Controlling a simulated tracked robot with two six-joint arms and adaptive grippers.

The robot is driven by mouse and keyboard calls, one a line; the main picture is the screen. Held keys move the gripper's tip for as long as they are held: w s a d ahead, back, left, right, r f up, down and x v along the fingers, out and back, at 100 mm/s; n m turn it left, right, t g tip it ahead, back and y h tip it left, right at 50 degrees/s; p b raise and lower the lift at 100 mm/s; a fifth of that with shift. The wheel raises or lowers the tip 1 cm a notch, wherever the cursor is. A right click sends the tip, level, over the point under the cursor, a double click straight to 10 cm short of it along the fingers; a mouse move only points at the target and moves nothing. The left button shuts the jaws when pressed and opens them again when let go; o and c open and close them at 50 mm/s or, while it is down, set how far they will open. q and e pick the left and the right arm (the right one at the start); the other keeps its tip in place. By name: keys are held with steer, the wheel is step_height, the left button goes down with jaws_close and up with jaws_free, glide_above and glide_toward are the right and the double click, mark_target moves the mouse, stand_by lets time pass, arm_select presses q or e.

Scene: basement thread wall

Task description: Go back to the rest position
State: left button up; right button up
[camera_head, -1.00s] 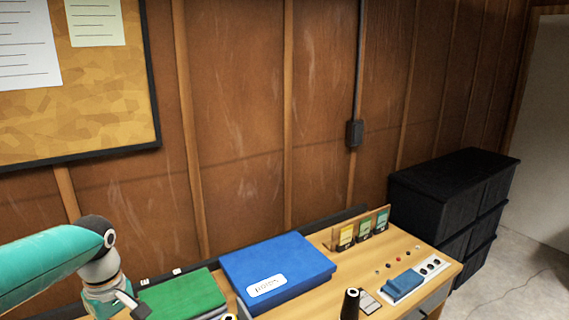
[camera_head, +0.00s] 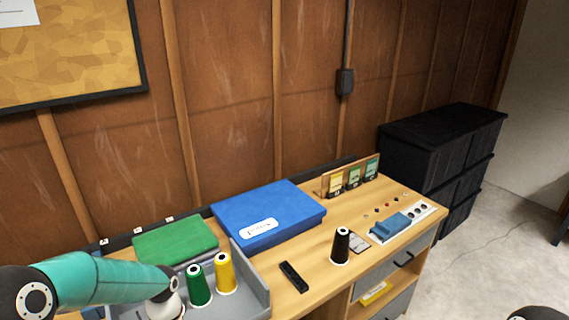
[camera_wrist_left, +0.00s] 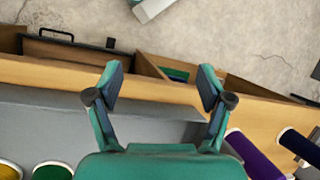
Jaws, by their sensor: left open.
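My left arm comes in at the lower left of the head view, and its gripper is cut off by the bottom edge. In the left wrist view my left gripper (camera_wrist_left: 159,88) has its two teal fingers spread apart with nothing between them. It hangs above the grey tray and the wooden bench edge. My right gripper is not in view. A green thread cone (camera_head: 199,286) and a yellow thread cone (camera_head: 225,273) stand upright in the grey tray (camera_head: 252,280). A black cone (camera_head: 340,246) stands on the bench (camera_head: 310,250).
A blue box (camera_head: 268,212), a green box (camera_head: 175,240) and a small black bar (camera_head: 293,277) lie on the bench. In the wrist view a purple spool (camera_wrist_left: 256,155) and a dark blue spool (camera_wrist_left: 301,146) are right of the gripper. Black crates (camera_head: 440,140) stand beyond the bench.

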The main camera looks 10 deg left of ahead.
arm_select(q)
steer(key=s+d+f+m+h+b, duration=0.1)
steer(key=s+d+f+m+b, duration=0.15)
steer(key=s+d+f, duration=0.55)
steer(key=s+d+f+m+h+b, duration=0.1)
steer(key=s+d+f+m+h, duration=0.15)
steer(key=s+d+f, duration=0.6)
steer(key=w+a+f+m+t, duration=0.1)
steer(key=w+m+t, duration=0.1)
steer(key=w, duration=0.1)
steer(key=w+a+f+m+t+y, duration=0.1)
steer(key=w+f+m+t, duration=0.1)
steer(key=w+t, duration=0.1)
steer(key=shift+w+a, duration=0.25)
steer(key=shift+w, duration=0.5)
steer(key=shift+f, duration=0.15)
